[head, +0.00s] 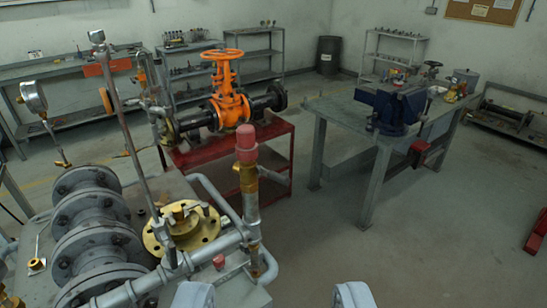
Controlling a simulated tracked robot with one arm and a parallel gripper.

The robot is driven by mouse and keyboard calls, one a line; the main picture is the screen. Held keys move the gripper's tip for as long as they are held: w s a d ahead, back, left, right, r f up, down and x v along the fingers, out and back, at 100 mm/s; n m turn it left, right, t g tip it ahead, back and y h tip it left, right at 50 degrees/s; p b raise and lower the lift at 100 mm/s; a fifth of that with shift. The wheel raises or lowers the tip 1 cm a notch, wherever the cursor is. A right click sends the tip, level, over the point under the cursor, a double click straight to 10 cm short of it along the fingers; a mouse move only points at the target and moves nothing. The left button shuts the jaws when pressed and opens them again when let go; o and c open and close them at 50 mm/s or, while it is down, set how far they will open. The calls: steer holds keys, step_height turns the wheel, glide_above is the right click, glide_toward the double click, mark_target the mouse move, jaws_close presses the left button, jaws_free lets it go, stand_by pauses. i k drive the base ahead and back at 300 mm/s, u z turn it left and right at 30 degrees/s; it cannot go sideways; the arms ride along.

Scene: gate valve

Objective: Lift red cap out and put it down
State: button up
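A dull red cap (246,145) sits on top of an upright brass fitting (249,190) near the middle of the head view. It has a narrower top and a wider lower part. A second, smaller red piece (219,262) shows low down beside the grey pipes; I cannot tell if it is a cap. My gripper (272,297) shows only as two grey fingertips at the bottom edge.
Grey flanged pipework (95,235) and a brass flange (180,230) crowd the left of the fitting. An orange gate valve (228,95) stands on a red stand (280,131) behind. A workbench (345,107) with a blue vise (398,108) is to the right. The right floor is mostly clear.

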mark_target(246, 146)
steer(key=u, duration=0.2)
steer(key=i, duration=0.85)
steer(key=z, duration=0.1)
